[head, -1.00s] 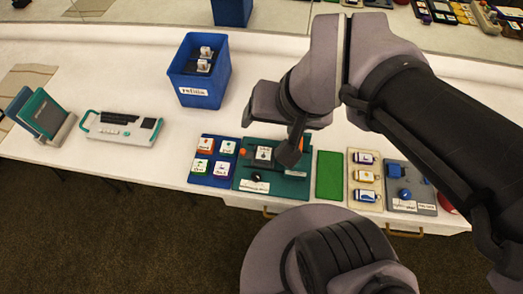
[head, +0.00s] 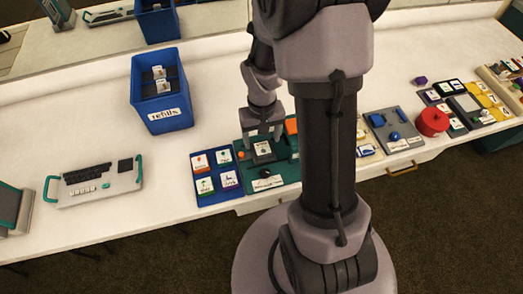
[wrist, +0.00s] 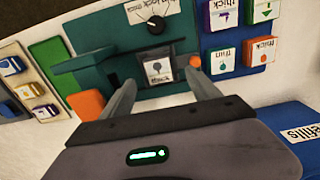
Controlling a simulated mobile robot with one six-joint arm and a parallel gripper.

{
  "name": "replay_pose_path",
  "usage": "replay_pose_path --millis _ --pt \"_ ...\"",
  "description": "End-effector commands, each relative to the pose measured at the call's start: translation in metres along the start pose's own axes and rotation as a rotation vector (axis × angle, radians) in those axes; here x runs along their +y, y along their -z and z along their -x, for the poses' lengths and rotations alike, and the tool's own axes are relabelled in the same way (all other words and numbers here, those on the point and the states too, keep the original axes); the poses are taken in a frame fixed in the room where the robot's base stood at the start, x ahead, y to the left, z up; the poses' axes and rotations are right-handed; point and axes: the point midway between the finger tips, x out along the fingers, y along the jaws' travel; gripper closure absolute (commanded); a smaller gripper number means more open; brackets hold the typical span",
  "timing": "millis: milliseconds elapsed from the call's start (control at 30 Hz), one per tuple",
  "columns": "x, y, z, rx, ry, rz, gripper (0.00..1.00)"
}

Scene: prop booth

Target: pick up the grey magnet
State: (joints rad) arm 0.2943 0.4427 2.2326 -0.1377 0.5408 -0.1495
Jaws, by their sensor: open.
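The likeliest grey magnet is a small dark-sided block with a white top and dark picture (wrist: 158,69). It sits at the middle of the teal board (wrist: 128,48), and also shows in the head view (head: 264,149). Its label is too small to read surely. My gripper (wrist: 161,82) is open and points down over the board, one finger on each side of the block in the wrist view. In the head view my gripper (head: 262,137) is just above and behind the block. I cannot tell whether the fingertips touch anything.
A black knob (head: 265,172) and an orange ball (head: 240,153) are on the board. A blue tray (head: 201,197) of labelled blocks adjoins it on the left. The blue refills bin (head: 165,120) stands behind. An orange block (wrist: 86,103) lies close to one finger.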

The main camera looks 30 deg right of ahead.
Motion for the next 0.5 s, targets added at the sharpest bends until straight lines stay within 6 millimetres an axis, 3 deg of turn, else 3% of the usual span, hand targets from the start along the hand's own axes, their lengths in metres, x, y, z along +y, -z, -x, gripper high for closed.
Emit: replay_pose_path --millis 300,500 --pt "0.004 0.001 -0.053 -0.001 -0.001 0.001 0.29" --pt "0.004 0.002 -0.052 0.002 -0.001 0.001 0.29"
